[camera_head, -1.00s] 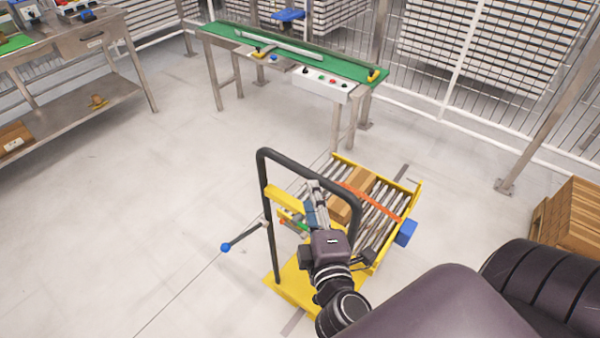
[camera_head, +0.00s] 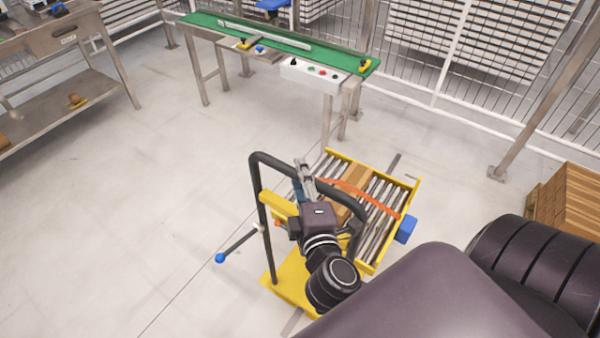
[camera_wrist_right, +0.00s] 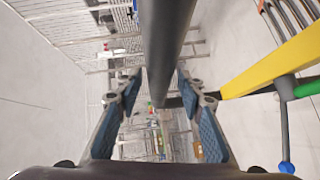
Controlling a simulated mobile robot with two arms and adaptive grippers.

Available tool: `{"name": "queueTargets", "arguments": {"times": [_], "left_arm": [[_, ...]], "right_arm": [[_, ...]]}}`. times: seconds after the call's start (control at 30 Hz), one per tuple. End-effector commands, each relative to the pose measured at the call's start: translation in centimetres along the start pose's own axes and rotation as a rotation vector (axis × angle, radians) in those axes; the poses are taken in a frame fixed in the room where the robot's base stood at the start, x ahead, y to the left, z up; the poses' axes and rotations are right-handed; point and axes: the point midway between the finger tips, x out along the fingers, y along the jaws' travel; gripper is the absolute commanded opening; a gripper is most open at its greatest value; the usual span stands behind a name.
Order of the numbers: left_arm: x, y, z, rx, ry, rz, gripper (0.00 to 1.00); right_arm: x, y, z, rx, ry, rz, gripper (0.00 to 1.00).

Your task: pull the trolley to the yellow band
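The trolley (camera_head: 288,280) has a yellow base, a yellow-edged roller deck and a black tubular handle (camera_head: 258,185). A cardboard box (camera_head: 352,183) lies on the rollers near an orange strap (camera_head: 372,197). My right gripper (camera_head: 304,166) is at the handle's top bar. In the right wrist view, the dark bar (camera_wrist_right: 166,45) runs between its two blue-padded fingers (camera_wrist_right: 158,78), which are spread with gaps beside the bar. My left gripper is out of view. I see no yellow band on the floor.
A lever with a blue knob (camera_head: 220,258) sticks out left of the trolley. A green-topped conveyor (camera_head: 207,22) stands behind it. Wooden crates (camera_head: 568,205) are at the right, a steel bench (camera_head: 60,112) at the left. The floor (camera_head: 130,210) between is clear.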

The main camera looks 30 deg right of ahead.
Motion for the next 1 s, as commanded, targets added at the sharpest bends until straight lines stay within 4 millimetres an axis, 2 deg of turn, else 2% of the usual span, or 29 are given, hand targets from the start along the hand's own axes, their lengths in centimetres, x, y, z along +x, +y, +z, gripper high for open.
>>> {"name": "queueTargets", "arguments": {"times": [0.03,0.1,0.3,0.5,0.63,1.0], "left_arm": [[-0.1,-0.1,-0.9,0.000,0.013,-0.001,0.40],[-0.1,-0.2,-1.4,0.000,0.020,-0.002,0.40],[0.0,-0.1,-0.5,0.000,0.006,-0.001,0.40],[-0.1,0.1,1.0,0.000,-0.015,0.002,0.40],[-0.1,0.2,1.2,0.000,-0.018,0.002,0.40],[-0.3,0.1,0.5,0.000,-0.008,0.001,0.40]], "right_arm": [[0.2,0.0,0.0,0.000,0.000,0.000,0.35],[0.3,0.0,0.0,0.000,0.000,-0.001,0.35],[0.3,-0.1,0.0,0.000,0.000,-0.001,0.35],[0.3,0.0,0.0,0.000,0.000,-0.001,0.15],[0.3,-0.1,0.0,0.000,0.000,-0.001,0.00],[0.6,0.1,0.3,-0.001,-0.001,-0.001,0.00]]}}
